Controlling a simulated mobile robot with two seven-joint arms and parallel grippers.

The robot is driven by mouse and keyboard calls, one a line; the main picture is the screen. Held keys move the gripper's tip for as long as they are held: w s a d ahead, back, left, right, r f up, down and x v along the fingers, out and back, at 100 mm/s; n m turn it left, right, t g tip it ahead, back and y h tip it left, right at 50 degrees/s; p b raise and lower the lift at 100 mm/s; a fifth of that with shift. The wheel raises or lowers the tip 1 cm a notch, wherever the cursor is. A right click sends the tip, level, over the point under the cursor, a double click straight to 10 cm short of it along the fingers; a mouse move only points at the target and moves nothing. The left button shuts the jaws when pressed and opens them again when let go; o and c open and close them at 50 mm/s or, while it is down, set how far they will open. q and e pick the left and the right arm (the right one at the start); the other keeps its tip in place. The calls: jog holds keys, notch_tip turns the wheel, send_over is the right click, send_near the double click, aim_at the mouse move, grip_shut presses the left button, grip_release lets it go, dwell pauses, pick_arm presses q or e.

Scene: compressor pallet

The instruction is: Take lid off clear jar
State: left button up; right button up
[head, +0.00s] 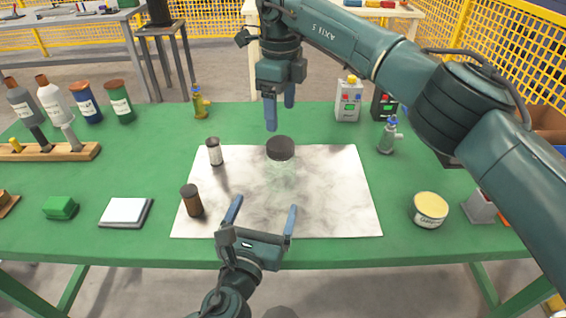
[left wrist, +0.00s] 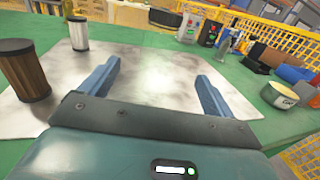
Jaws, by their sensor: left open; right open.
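The clear jar (head: 281,172) stands upright on a white marbled sheet in the head view.
A cream tin (head: 430,209) and a spray bottle (head: 388,136) stand to the right. A white pad (head: 125,211) lies left. The sheet's right side is clear.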

aim_at(277, 174)
pick_arm(q)
jog(key=x, duration=1.1)
jog(key=shift+w+r, duration=0.1)
jog(key=shift+w, duration=0.3)
pick_arm(e)
jog(key=shift+s+a, duration=0.1)
jog(key=shift+s, duration=0.05)
